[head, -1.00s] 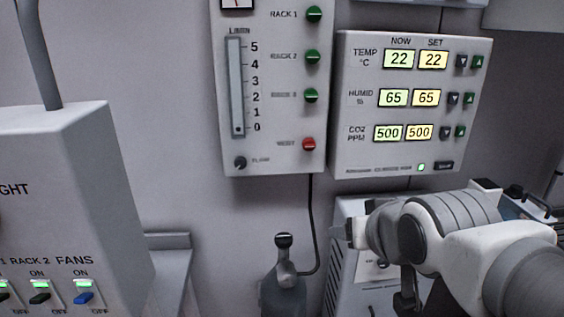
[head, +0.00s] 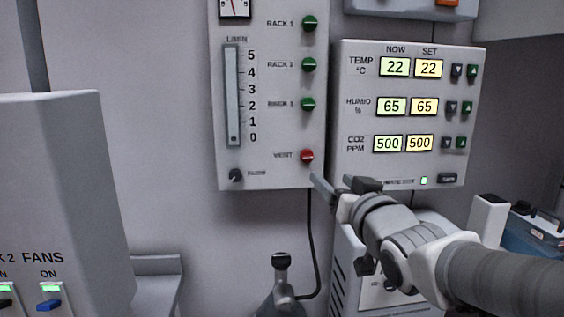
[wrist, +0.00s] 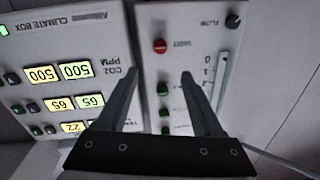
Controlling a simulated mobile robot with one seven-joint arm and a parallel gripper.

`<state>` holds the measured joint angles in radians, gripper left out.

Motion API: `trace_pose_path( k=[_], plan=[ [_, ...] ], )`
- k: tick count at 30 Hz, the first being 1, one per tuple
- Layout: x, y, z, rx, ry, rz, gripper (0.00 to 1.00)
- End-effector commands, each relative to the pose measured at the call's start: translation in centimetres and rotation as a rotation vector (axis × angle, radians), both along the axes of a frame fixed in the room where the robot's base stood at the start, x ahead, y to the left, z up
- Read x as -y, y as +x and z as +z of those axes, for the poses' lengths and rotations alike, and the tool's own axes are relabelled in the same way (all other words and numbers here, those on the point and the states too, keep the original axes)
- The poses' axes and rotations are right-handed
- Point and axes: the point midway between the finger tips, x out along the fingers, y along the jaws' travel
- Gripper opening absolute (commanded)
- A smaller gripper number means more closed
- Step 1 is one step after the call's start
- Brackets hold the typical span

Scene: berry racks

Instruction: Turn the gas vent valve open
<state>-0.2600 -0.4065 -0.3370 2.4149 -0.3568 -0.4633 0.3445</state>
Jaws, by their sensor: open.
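The gas vent valve is a red knob (head: 306,156) beside the VENT label, low on the right of the gas panel (head: 230,180). A pale line on the knob looks level in the head view. My gripper (head: 332,184) is open and empty, just below and to the right of the knob, apart from it. In the wrist view, which shows the panels upside down, the red knob (wrist: 160,46) lies beyond the fingertips of my gripper (wrist: 160,75), roughly midway between them. How far the fingertips are from the panel is hard to tell.
Green rack knobs (head: 308,104) sit in a column above the red knob. The climate box (head: 405,165) is close on the right. A black flow knob (head: 236,175) is lower left. A gas bottle (head: 281,290) and its hose are below. A switch box (head: 70,190) stands left.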

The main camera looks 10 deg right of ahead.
Motion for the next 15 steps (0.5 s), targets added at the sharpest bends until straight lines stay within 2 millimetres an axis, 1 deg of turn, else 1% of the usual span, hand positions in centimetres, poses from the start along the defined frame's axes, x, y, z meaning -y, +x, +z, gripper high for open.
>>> trace_pose_path(
  k=[1, 15],
  plan=[
    [-0.1, 0.8, -0.1, -0.003, -0.001, 0.0, 0.68],
    [-0.9, 8.0, -0.1, -0.002, -0.002, -0.001, 0.68]
  ],
)
